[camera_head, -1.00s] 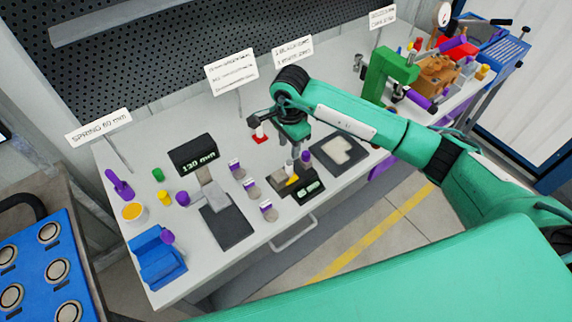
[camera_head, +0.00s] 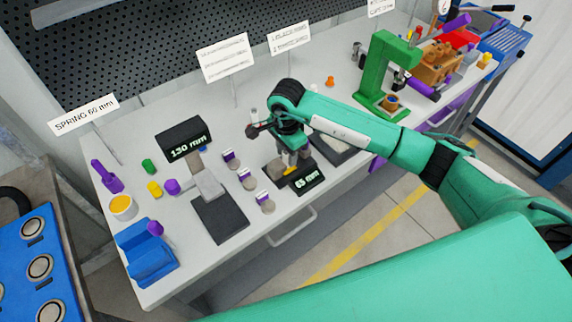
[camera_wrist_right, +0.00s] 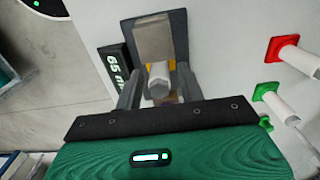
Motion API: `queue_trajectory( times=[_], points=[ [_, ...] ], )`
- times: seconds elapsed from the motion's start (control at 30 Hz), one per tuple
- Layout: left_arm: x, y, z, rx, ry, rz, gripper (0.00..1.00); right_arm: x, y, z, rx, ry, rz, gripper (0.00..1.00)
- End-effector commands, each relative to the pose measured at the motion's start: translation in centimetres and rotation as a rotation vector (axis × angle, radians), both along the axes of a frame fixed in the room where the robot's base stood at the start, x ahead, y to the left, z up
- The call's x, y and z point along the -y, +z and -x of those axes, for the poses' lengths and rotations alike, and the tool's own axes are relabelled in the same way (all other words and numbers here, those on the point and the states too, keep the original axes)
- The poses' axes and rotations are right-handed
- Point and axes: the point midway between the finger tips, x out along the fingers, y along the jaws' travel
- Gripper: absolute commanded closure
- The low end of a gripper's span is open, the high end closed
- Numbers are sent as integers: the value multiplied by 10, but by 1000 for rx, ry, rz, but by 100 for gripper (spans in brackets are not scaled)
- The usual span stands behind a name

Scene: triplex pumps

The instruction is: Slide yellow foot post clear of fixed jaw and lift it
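The measuring fixture's dark base and "65 mm" display (camera_head: 308,178) are on the white table below my right gripper (camera_head: 292,158); the display also shows in the right wrist view (camera_wrist_right: 116,72). A pale grey post with a faceted end (camera_wrist_right: 158,88) stands between the right fingers (camera_wrist_right: 160,78), beside a grey jaw block (camera_wrist_right: 153,38). Yellow shows at the post's foot (camera_wrist_right: 173,65) and, in the head view, low by the fingers (camera_head: 292,170). The fingers are apart, one on each side of the post; narrow gaps seem to show. My left gripper is out of view.
A second fixture with a "130 mm" display (camera_head: 186,138) stands to the left, with several purple-topped posts (camera_head: 248,179) between. A green press frame (camera_head: 380,75) stands to the right.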

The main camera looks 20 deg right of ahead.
Motion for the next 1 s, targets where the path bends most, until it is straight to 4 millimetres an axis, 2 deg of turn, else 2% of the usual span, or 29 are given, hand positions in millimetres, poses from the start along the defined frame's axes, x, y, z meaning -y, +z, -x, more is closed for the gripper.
queue_trajectory(
  times=[0.2,0.4,1.0],
  points=[
    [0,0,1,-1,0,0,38,0,1,0,0,0,0,61],
    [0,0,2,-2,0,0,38,0,1,0,0,0,0,94],
    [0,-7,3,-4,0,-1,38,11,0,-4,0,1,0,94]
  ],
)
